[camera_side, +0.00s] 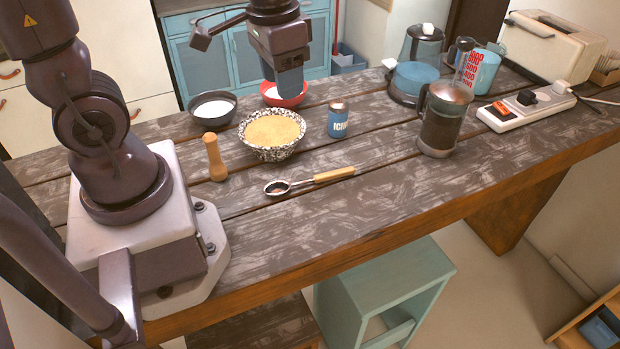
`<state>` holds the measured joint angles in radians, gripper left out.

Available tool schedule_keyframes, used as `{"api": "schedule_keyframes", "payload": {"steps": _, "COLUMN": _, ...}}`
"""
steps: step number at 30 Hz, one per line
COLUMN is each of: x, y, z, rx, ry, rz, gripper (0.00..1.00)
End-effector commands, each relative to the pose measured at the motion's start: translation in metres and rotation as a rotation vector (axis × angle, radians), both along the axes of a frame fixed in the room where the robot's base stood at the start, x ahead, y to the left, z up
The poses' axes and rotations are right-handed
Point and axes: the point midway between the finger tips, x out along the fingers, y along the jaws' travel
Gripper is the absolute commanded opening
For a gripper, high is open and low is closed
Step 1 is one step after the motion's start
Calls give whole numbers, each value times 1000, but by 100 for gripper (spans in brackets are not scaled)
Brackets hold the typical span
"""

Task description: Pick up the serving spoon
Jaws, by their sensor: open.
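The serving spoon (310,180) lies flat on the wooden counter, near its front edge. It has a dark metal bowl at the left and a light wooden handle at the right. My gripper (287,88) hangs above the back of the counter, over the red bowl, well behind and above the spoon. It is seen side-on, so the gap between its fingers is hard to make out. It is open, and nothing shows in it.
A speckled bowl (272,134) of yellow grain, a blue can (338,121), a wooden grinder (214,158), a dark bowl (213,108) and a red bowl (284,94) stand behind the spoon. A French press (443,120), kettle (413,75) and power strip (525,106) stand right.

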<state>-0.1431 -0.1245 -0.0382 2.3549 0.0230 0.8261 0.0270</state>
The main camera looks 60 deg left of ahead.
Motion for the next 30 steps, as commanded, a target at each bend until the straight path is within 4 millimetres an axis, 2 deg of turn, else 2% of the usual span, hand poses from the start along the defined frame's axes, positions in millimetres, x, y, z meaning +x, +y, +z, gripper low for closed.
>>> {"api": "schedule_keyframes", "payload": {"steps": 1, "x": 9, "y": 5, "z": -18, "rx": -5, "ry": 48, "rz": -1, "gripper": 47}}
{"api": "schedule_keyframes", "payload": {"steps": 6, "x": 35, "y": 17, "z": -72, "rx": -23, "ry": 143, "rz": -25, "gripper": 47}}
{"api": "schedule_keyframes", "payload": {"steps": 12, "x": 59, "y": 25, "z": -123, "rx": -44, "ry": 173, "rz": -70, "gripper": 47}}
{"api": "schedule_keyframes", "payload": {"steps": 15, "x": 74, "y": 26, "z": -133, "rx": -40, "ry": 141, "rz": -105, "gripper": 47}}
{"api": "schedule_keyframes", "payload": {"steps": 17, "x": 86, "y": 28, "z": -130, "rx": -27, "ry": 95, "rz": -129, "gripper": 47}}
{"api": "schedule_keyframes", "payload": {"steps": 20, "x": 87, "y": 28, "z": -141, "rx": -25, "ry": 85, "rz": -143, "gripper": 47}}
{"api": "schedule_keyframes", "payload": {"steps": 27, "x": 86, "y": 28, "z": -186, "rx": -26, "ry": 89, "rz": -142, "gripper": 47}}
{"api": "schedule_keyframes", "payload": {"steps": 30, "x": 86, "y": 28, "z": -199, "rx": -25, "ry": 87, "rz": -141, "gripper": 47}}
